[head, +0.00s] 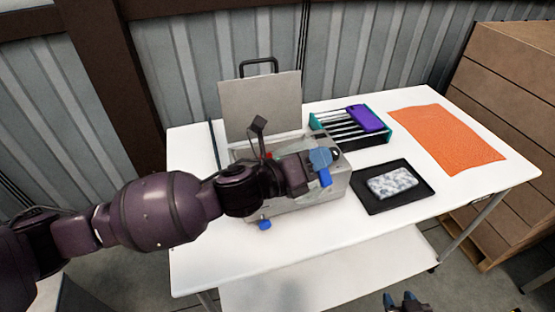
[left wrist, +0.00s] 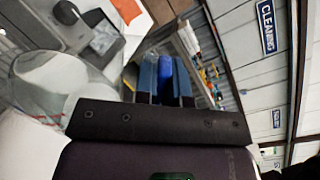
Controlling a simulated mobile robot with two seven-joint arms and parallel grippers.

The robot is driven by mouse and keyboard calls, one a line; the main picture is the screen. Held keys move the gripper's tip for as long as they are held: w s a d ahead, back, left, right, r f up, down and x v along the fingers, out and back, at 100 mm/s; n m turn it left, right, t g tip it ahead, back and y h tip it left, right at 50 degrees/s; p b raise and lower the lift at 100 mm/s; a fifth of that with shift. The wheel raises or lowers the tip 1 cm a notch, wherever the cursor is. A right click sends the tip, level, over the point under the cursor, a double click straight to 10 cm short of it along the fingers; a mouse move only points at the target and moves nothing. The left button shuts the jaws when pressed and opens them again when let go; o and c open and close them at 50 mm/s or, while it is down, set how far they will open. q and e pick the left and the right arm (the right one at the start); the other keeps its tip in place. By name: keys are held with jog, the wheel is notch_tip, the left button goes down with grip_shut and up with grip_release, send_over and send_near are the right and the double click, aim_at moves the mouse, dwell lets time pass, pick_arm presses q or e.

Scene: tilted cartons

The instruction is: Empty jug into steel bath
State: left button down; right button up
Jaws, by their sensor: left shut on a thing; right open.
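The steel bath (head: 300,200) is a grey metal box on the white table, with its lid (head: 262,104) raised at the back and a blue tap (head: 264,224) low in front. My left gripper (head: 321,166) is above the bath's right part, shut on the jug's bright blue handle, which shows between the fingers in the left wrist view (left wrist: 166,76). The clear jug (left wrist: 48,72) with red marks is beside the fingers there. In the head view my arm hides most of the jug, so its tilt and contents cannot be told. My right gripper (head: 406,300) is open and empty at the bottom edge.
Right of the bath are a teal-ended rack (head: 322,121) with a purple item (head: 366,118), a black tray (head: 419,171) holding a mottled pack (head: 393,182), and an orange mat (head: 447,138). The table's front is clear.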

aim_at(311, 143)
pick_arm(q)
jog(key=shift+w+a+r+n, duration=0.15)
jog(key=shift+w+n, duration=0.1)
jog(key=shift+n, duration=0.15)
pick_arm(e)
jog(key=shift+s, duration=0.1)
pick_arm(q)
jog(key=shift+w, duration=0.1)
pick_arm(e)
jog(key=shift+w+r, duration=0.1)
jog(key=shift+w, duration=0.1)
pick_arm(q)
jog(key=shift+w+a+r+n, duration=0.15)
jog(key=shift+n, duration=0.25)
jog(key=shift+w+r, duration=0.1)
jog(key=shift+r, duration=0.05)
pick_arm(e)
jog(key=shift+w+r, duration=0.3)
jog(key=shift+w, duration=0.05)
pick_arm(q)
jog(key=shift+a+r, duration=0.1)
pick_arm(e)
jog(key=shift+s, duration=0.1)
